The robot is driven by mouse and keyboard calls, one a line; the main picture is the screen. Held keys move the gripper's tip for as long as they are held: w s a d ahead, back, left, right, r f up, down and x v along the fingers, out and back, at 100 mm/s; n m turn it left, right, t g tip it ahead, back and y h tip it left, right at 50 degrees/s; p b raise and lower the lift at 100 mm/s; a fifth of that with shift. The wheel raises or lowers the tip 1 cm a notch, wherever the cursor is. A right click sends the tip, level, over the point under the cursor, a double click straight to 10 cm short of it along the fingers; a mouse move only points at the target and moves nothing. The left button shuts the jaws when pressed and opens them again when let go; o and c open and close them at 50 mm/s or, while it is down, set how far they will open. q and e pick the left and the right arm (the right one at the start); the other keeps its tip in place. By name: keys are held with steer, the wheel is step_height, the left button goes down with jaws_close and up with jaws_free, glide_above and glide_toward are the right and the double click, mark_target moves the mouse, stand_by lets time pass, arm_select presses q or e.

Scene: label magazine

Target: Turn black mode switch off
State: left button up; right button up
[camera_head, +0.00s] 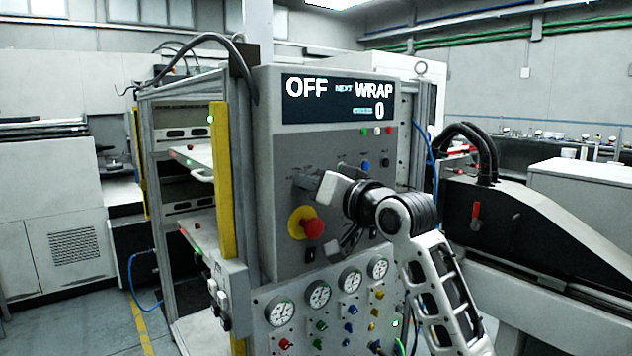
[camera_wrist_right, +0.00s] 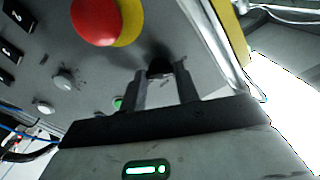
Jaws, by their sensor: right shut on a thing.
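The black mode switch (camera_wrist_right: 160,67) is a dark knob on the grey panel, between the two fingertips of my right gripper (camera_wrist_right: 162,76) in the wrist view. My right gripper (camera_head: 304,180) reaches the panel's left part in the head view, above the emergency stop, and is shut on the switch. The fingers hide the switch there, and its pointer cannot be made out. The panel's display (camera_head: 338,100) reads "OFF", "NEXT WRAP" and "0". My left gripper is not in view.
A red emergency stop button (camera_head: 313,229) on a yellow base sits just below the gripper; it also shows in the wrist view (camera_wrist_right: 93,20). Several gauges (camera_head: 319,294) and coloured knobs lie lower. A yellow post (camera_head: 224,180) stands left of the panel.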

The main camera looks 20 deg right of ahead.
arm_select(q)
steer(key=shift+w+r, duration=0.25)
arm_select(e)
steer(key=shift+n, duration=0.5)
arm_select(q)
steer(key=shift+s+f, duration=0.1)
arm_select(e)
steer(key=o, duration=1)
steer(key=shift+c, duration=0.2)
arm_select(q)
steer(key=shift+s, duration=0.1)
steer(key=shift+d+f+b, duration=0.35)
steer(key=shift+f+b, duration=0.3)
steer(key=shift+b, duration=0.9)
arm_select(e)
steer(key=v, duration=1.6)
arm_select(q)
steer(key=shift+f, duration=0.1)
